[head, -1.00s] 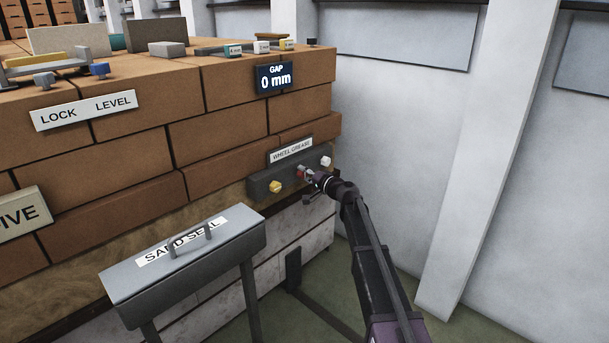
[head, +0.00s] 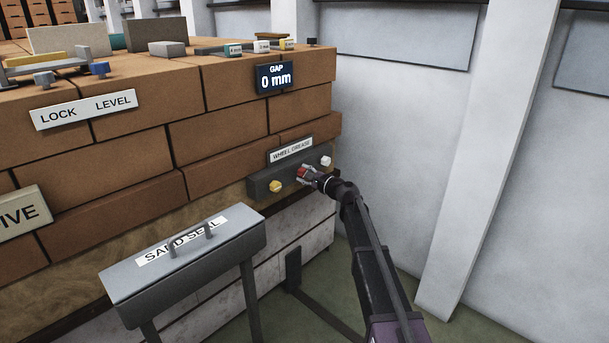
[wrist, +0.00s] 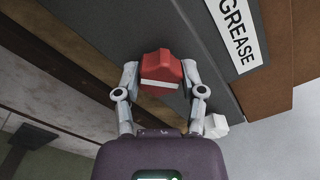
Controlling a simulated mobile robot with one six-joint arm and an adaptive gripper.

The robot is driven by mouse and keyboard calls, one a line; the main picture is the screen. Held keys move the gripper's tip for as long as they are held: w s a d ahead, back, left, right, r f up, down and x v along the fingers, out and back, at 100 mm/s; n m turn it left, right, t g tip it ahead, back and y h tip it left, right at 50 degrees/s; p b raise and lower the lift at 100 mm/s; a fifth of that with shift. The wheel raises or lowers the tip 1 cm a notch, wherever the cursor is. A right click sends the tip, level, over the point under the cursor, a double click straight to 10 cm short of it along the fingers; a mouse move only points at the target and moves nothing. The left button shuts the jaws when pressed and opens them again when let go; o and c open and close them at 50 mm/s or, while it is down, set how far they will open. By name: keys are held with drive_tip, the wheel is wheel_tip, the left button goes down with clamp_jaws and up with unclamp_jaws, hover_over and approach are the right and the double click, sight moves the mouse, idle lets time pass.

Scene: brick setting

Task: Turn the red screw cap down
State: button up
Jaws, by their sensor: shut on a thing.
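The red screw cap (wrist: 162,70) sits on the dark grey grease block between the two fingers in the wrist view. It also shows in the head view (head: 302,171), partly hidden by my gripper. My gripper (wrist: 160,82) is shut on the red cap, one finger on each side. In the head view my gripper (head: 308,173) reaches the block from the lower right. The dark grey block (head: 262,187) is fixed to the brick wall under the WHEEL GREASE label (head: 291,150).
The grey SAND SEAL box (head: 190,265) stands below left. The GAP display (head: 275,78) above reads 0 mm.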

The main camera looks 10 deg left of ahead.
drive_tip(key=m, duration=0.3)
drive_tip(key=shift+a+m, duration=0.1)
drive_tip(key=shift+m, duration=2)
drive_tip(key=o, duration=1.1)
drive_tip(key=shift+o, duration=0.2)
drive_tip(key=v, duration=1.2)
